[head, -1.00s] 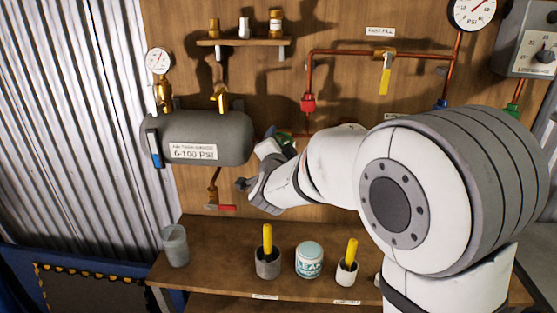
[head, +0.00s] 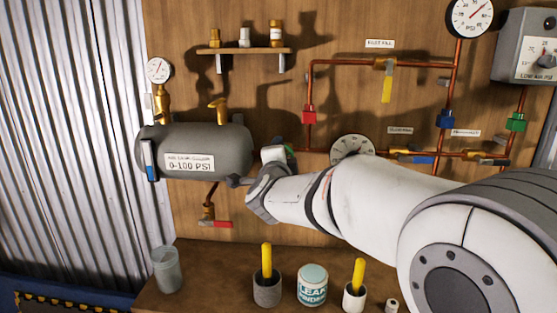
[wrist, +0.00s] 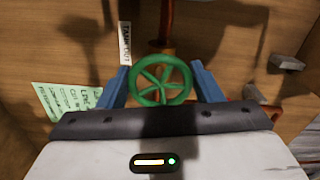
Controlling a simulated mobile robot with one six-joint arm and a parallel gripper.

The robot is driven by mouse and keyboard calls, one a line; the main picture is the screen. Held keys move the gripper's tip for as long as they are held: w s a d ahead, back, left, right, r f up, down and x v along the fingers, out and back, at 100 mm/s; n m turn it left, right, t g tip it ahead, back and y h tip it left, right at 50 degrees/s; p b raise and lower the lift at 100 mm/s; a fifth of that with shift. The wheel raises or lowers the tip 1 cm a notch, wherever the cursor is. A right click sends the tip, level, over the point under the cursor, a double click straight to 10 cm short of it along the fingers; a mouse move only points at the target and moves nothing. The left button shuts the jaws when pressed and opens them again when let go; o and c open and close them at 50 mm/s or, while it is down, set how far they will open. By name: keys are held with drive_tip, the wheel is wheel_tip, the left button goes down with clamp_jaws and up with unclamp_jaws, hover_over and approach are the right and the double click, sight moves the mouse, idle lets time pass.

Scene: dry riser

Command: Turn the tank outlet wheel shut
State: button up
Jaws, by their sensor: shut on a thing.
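The green spoked outlet wheel (wrist: 160,85) shows in the wrist view, on a brass and copper fitting beside a white tag reading "TANK OUT" (wrist: 125,43). My gripper (wrist: 160,73) is shut on the wheel, with one blue finger on each side of its rim. In the head view my wrist is just right of the grey air tank (head: 205,142), and my arm hides most of the wheel area.
A green printed card (wrist: 68,103) is left of the wheel. A red-handled valve (head: 215,223) hangs under the tank. Copper pipes (head: 340,63) and a dial gauge (head: 352,147) are to the right. Cups and a jar (head: 312,285) stand on the bench below.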

drive_tip(key=o, duration=1)
drive_tip(key=shift+c, duration=0.2)
drive_tip(key=s, duration=0.7)
drive_tip(key=shift+s+b, duration=0.4)
drive_tip(key=shift+b, duration=0.05)
drive_tip(key=shift+a, duration=0.15)
